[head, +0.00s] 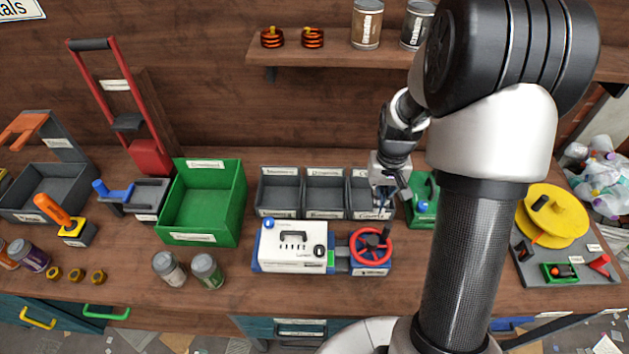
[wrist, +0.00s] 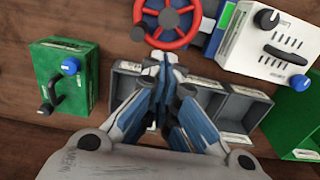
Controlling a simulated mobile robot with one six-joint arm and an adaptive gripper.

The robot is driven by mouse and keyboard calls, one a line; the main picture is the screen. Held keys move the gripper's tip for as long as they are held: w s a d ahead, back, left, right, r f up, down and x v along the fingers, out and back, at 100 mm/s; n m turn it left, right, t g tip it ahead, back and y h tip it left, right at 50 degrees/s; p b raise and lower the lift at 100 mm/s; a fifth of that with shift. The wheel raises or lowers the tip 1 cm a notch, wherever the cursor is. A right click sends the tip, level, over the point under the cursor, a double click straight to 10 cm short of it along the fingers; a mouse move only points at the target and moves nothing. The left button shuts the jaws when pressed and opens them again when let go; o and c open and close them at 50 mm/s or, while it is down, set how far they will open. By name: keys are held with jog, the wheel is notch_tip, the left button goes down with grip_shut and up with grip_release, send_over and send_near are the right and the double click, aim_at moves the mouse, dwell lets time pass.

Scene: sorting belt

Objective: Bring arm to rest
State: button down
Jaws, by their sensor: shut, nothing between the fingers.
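My gripper (head: 392,187) is above the right one of three grey bins (head: 324,186) on the wooden bench in the head view. In the wrist view my gripper (wrist: 163,70) has its fingers together with nothing held, over the row of grey bins (wrist: 246,106). My arm reaches up and bends down to the bench from the right in the head view, and it hides part of the bench behind it.
A white box (head: 290,252) and a red handwheel (head: 371,246) stand in front of the bins. A green bin (head: 205,205) is to the left. A green box with a blue knob (head: 424,200) is close right of my gripper. A shelf (head: 340,57) runs above.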

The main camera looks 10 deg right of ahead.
jog(key=s+a+r+n+t+b, duration=0.1)
jog(key=s+a+r, duration=0.25)
jog(key=r, duration=0.45)
jog(key=s+a+r+n+t, duration=0.1)
jog(key=s+a+r, duration=0.2)
jog(key=a+r, duration=0.3)
jog(key=s+a+r+t, duration=0.1)
jog(key=s+a+r, duration=0.1)
jog(key=s, duration=0.4)
jog(key=s+a+r+n+t, duration=0.1)
jog(key=s+a+r, duration=0.1)
jog(key=s+r, duration=0.2)
jog(key=s+b, duration=0.1)
jog(key=s, duration=0.1)
jog(key=shift+s+a+t, duration=0.3)
jog(key=shift+a, duration=0.1)
